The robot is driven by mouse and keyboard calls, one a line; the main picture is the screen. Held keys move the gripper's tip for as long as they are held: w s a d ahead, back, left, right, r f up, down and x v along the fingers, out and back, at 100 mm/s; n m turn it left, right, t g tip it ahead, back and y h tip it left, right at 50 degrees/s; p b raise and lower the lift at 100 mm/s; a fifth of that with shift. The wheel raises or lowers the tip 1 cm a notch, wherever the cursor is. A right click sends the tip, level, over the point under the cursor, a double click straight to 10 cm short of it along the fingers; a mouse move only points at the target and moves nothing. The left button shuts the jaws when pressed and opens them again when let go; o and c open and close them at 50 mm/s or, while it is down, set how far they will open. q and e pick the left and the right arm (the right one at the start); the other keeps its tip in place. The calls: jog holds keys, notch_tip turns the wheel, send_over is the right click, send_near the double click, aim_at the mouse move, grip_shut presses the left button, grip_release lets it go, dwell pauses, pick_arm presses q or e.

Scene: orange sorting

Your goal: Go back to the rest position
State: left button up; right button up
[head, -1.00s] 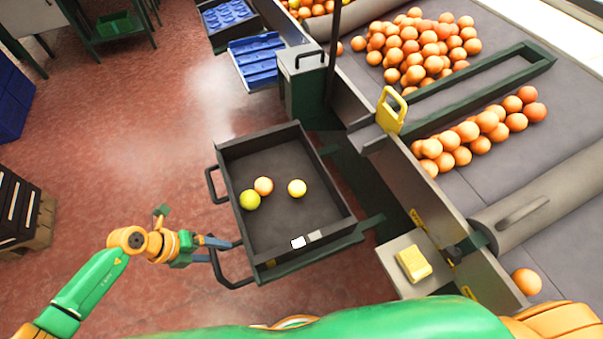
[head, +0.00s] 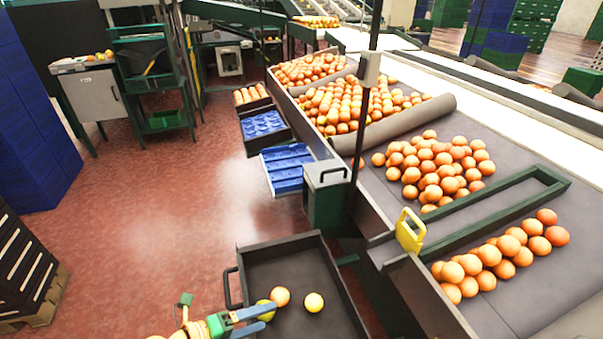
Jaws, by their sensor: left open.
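My left gripper (head: 268,314) is open at the bottom of the head view, with its two blue-grey fingers pointing right. It overlaps the left rim of a dark grey tray (head: 297,239) in the picture. Inside the tray are an orange fruit (head: 280,296), a yellow fruit (head: 314,303) and a yellow-green fruit (head: 262,304) partly hidden by the fingers. Nothing shows held between the fingers. Whether they touch the fruit, I cannot tell. My right gripper is not in view.
A conveyor (head: 400,224) with several oranges runs along the right, with a yellow handle (head: 410,231) at its edge. Blue trays (head: 287,168) sit beside it. Blue crates (head: 35,120) and a dark crate stack (head: 22,260) stand left. Red floor (head: 150,220) between is clear.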

pick_arm(q)
jog(key=w+r+n+t, duration=0.4)
jog(key=r+n+t, duration=0.3)
jog(key=r, duration=0.2)
jog(key=a+n+t+y, duration=0.2)
jog(key=a+n+y, duration=0.8)
jog(key=n, duration=0.4)
jog(key=s+a+f+n+g+y, duration=0.2)
jog(key=s+f+n+g, duration=0.4)
jog(key=s+f+g, duration=0.3)
jog(key=s+d+f+g+h, duration=0.2)
jog(key=s+d+g, duration=0.15)
jog(key=s, duration=0.75)
notch_tip(320, 180, down, 17)
jog(key=s+g, duration=0.1)
jog(key=s, duration=0.1)
jog(key=s+a+f+g, duration=0.1)
jog(key=s+a+f, duration=0.1)
jog(key=s+f, duration=0.7)
jog(key=s, duration=0.2)
jog(key=shift+s+f, duration=0.35)
jog(key=shift+d+g, duration=0.1)
jog(key=shift+g, duration=0.15)
